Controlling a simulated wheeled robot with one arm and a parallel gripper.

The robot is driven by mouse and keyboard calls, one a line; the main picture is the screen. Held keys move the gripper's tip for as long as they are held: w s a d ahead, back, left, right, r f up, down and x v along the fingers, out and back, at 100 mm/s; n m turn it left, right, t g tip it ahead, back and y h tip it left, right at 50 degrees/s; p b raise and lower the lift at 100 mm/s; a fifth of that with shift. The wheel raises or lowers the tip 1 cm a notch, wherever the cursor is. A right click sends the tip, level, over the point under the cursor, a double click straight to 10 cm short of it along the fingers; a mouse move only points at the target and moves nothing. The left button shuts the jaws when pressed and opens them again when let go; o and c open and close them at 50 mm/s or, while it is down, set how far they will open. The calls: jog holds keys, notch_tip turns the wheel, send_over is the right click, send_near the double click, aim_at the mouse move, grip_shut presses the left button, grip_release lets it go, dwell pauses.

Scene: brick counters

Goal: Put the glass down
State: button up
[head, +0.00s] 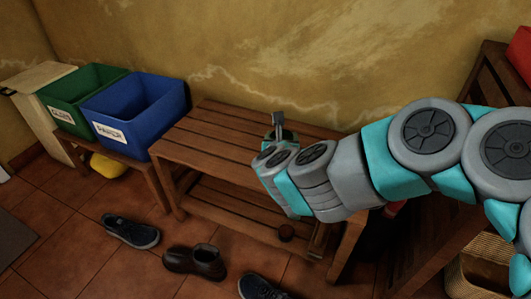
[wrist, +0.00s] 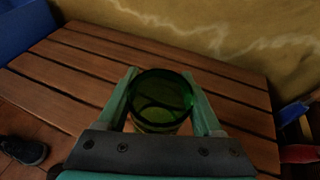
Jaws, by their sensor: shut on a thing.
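A green glass (wrist: 160,100) sits upright between the two fingers of my gripper (wrist: 163,103) in the wrist view. The fingers are shut on its sides. Below it is the slatted wooden bench (wrist: 75,67). Whether the glass's base touches the slats cannot be told. In the head view my gripper (head: 279,128) is over the bench (head: 205,150), towards its back right part. My arm hides most of the glass there.
A green bin (head: 85,88) and a blue bin (head: 150,112) with labels stand left of the bench. Shoes (head: 131,231) lie on the tiled floor in front. A yellow wall (head: 240,50) rises behind. The bench's left part is clear.

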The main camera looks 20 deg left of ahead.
jog(key=s+a+f, duration=0.2)
jog(key=a, duration=0.1)
jog(key=y+p, duration=0.1)
jog(key=p, duration=0.8)
send_over(253, 143)
jog(key=shift+w+f+n, duration=0.15)
jog(key=shift+f+n, duration=0.25)
jog(key=shift+f, duration=2.15)
jog(key=shift+f+b, duration=0.15)
jog(key=shift+b, duration=0.2)
jog(key=o, duration=1.5)
